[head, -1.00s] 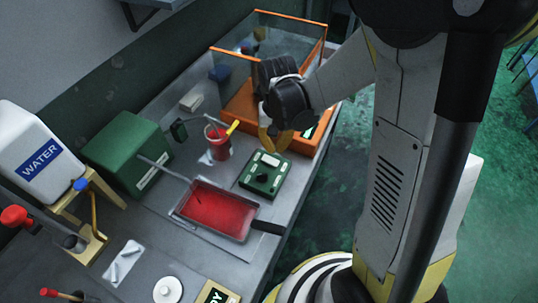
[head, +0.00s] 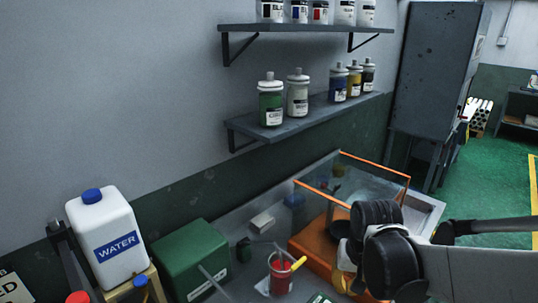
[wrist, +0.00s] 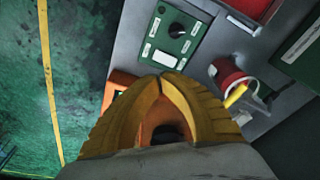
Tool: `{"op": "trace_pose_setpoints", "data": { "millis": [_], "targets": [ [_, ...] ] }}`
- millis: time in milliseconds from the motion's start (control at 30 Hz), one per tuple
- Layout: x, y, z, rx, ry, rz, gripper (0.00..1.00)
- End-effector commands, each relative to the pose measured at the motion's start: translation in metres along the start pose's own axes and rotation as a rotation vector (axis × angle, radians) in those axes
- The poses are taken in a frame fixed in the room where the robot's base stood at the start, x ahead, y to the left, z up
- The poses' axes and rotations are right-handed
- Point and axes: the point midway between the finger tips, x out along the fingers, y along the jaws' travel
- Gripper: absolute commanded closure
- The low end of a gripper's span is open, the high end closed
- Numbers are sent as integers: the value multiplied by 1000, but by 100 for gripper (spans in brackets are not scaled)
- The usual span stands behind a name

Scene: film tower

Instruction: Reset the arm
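My arm (head: 480,272) reaches in from the right in the head view, over the front of the bench. In the wrist view my gripper (wrist: 168,78) has its two yellow fingers curved together, tips meeting, with nothing visible between them. The gripper is mostly hidden behind dark arm joints in the head view. In the wrist view it hangs above the bench edge, near the green control box (wrist: 178,32) and the red cup (wrist: 230,74).
An orange-framed clear case (head: 318,242) stands close behind the arm. A red cup (head: 280,274), a green box (head: 188,260) and a white water jug (head: 104,240) stand to the left. Shelves (head: 310,118) with bottles hang above. Green floor (wrist: 25,75) is open beside the bench.

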Motion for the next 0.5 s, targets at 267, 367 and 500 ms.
{"op": "trace_pose_setpoints", "data": {
  "millis": [267, 367, 500],
  "targets": [
    [-46, 6, 33, -84, 197, -29, 100],
    [-57, 9, 46, -113, 268, -35, 100],
    [-66, 12, 62, -149, 355, -40, 100]
  ]
}}
